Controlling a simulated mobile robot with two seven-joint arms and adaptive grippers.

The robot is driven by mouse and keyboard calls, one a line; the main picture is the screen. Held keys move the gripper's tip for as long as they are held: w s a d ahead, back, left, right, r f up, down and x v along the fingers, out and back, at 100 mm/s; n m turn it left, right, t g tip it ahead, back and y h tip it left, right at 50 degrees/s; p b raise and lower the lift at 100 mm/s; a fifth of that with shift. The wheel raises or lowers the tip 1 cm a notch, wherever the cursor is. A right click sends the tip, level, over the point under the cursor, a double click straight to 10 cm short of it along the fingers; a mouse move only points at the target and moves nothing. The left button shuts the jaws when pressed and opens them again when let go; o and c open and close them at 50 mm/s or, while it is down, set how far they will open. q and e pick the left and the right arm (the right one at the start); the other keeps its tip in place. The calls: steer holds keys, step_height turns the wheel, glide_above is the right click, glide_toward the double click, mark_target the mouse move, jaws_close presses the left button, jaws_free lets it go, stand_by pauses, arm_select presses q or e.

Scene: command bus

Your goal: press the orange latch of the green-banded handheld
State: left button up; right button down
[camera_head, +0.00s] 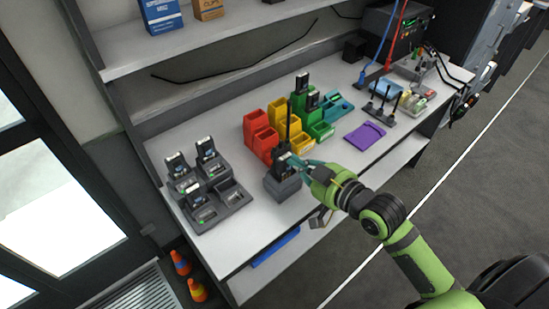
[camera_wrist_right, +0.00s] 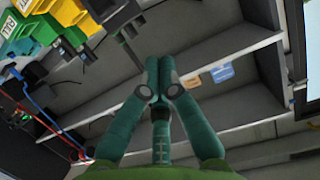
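A dark handheld with a tall antenna (camera_head: 284,164) stands in a small single grey dock (camera_head: 283,187) near the middle front of the table. My right gripper (camera_head: 303,164) is just right of this handheld, its teal fingertips close to or touching it; I cannot tell which. In the right wrist view the fingers (camera_wrist_right: 160,62) are together, with nothing visible between them. Other handhelds stand in green bins, one at the back (camera_head: 302,82) and one in front of it (camera_head: 313,100). Colour bands and the orange latch are too small or hidden to tell. My left gripper is not in view.
A multi-bay charger (camera_head: 228,196) with several handhelds is at the left of the table. Red (camera_head: 257,128), yellow and green bins stand behind the single dock. A purple mat (camera_head: 365,135) lies to the right. Shelves (camera_head: 200,35) rise behind. Bare tabletop lies between charger and bins.

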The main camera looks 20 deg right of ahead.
steer(key=p, duration=0.2)
glide_above(271, 162)
steer(key=s, duration=0.2)
steer(key=f, duration=0.2)
step_height(271, 162, down, 4)
steer(key=shift+w+d+f, duration=0.1)
steer(key=shift+w, duration=0.05)
